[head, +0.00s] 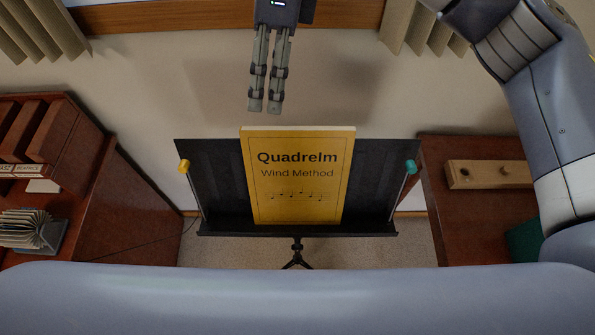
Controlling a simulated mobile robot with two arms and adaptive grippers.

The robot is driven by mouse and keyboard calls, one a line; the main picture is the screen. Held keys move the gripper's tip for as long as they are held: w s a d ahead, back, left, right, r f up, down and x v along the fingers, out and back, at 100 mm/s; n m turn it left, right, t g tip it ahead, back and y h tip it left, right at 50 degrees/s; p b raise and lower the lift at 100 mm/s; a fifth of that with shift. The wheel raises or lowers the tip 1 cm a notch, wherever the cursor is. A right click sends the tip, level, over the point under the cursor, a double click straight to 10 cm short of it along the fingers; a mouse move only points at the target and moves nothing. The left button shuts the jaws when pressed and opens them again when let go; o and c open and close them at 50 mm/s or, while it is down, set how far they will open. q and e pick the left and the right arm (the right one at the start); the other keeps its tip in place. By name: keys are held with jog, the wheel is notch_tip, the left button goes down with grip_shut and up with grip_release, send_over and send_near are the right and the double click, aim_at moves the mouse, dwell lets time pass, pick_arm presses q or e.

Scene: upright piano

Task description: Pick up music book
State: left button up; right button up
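The music book (298,180) is yellow, with the title "Quadrelm Wind Method" and a line of notes on its cover. It stands upright on the black music stand (384,185), leaning on the stand's back panel, with its lower edge at the ledge. My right gripper (265,107) hangs at the top centre, above and slightly left of the book's top edge in the picture. Its two fingers point down with a narrow gap between them and nothing held. It appears apart from the book. My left gripper is not in view.
A yellow clip (183,166) and a teal clip (410,167) sit at the stand's sides. A wooden shelf unit (125,200) with books is at left. A brown surface (455,215) at right bears a wooden block (488,174). The wall is behind.

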jog(key=w+d+t+h, duration=0.1)
jog(key=w+d+h, duration=0.1)
jog(key=w+d, duration=0.15)
jog(key=p, duration=0.1)
send_over(298, 128)
jog(key=w, duration=0.2)
jog(key=f, duration=0.4)
jog(key=shift+a, duration=0.2)
jog(key=p+x, duration=0.1)
jog(key=x, duration=0.1)
jog(key=p+x, duration=0.1)
jog(key=x, duration=0.1)
jog(key=shift+s+d+f+p, duration=0.15)
jog(key=shift+s+p, duration=0.15)
jog(key=shift+p, duration=0.1)
jog(key=shift+s+f, duration=0.1)
jog(key=shift+f, duration=0.45)
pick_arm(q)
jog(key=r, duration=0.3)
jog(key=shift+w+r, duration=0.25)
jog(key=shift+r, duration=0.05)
pick_arm(e)
grip_shut()
